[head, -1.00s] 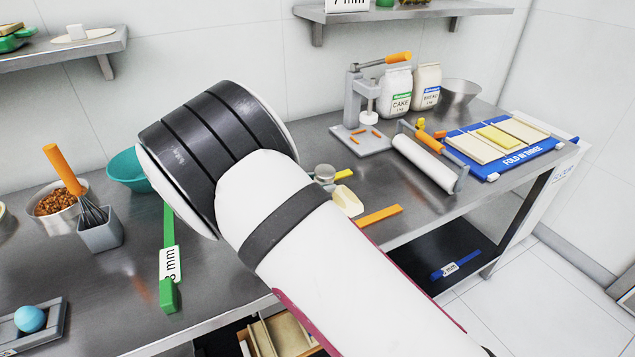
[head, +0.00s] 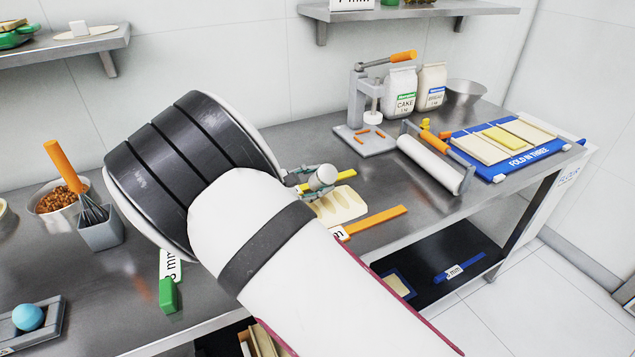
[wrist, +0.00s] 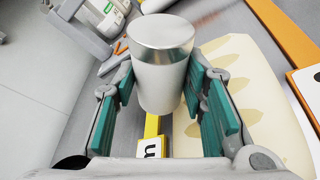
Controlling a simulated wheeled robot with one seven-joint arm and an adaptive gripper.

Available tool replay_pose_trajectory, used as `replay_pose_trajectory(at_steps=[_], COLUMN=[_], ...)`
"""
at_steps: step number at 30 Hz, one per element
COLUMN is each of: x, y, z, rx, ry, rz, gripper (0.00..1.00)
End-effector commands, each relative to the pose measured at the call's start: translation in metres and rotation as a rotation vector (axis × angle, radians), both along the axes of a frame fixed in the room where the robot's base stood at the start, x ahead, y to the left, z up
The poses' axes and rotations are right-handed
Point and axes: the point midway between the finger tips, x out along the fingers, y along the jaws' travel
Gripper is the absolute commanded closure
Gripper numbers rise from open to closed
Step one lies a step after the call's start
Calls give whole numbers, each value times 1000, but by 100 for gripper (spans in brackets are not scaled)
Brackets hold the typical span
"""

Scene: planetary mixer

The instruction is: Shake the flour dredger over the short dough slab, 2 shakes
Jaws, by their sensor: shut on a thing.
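The flour dredger (wrist: 162,75) is a white cylinder with a shiny metal cap, held between the teal pads of my gripper (wrist: 165,95) in the wrist view. In the head view the dredger (head: 322,178) looks tilted, and my gripper (head: 306,181) is mostly hidden behind my arm. The short dough slab (wrist: 247,85) is pale beige with several darker oval patches, right of and below the dredger in the wrist view. In the head view the slab (head: 342,206) lies on the steel table just below the dredger. My arm hides its left part.
A yellow strip (head: 341,176) lies behind the slab and an orange strip (head: 376,221) in front. A whisk pot (head: 100,233) stands left.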

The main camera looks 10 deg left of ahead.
Motion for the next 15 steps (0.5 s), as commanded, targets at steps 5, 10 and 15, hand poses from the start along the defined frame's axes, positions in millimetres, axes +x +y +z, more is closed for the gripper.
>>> replay_pose_trajectory(at_steps=[5, 10, 15], x=[0, 3, 6], y=[0, 1, 3], z=[1, -2, -4], rx=[-1, 48, 130], ry=[0, -68, -175], rz=[-1, 0, 0], gripper=[100, 100, 100])
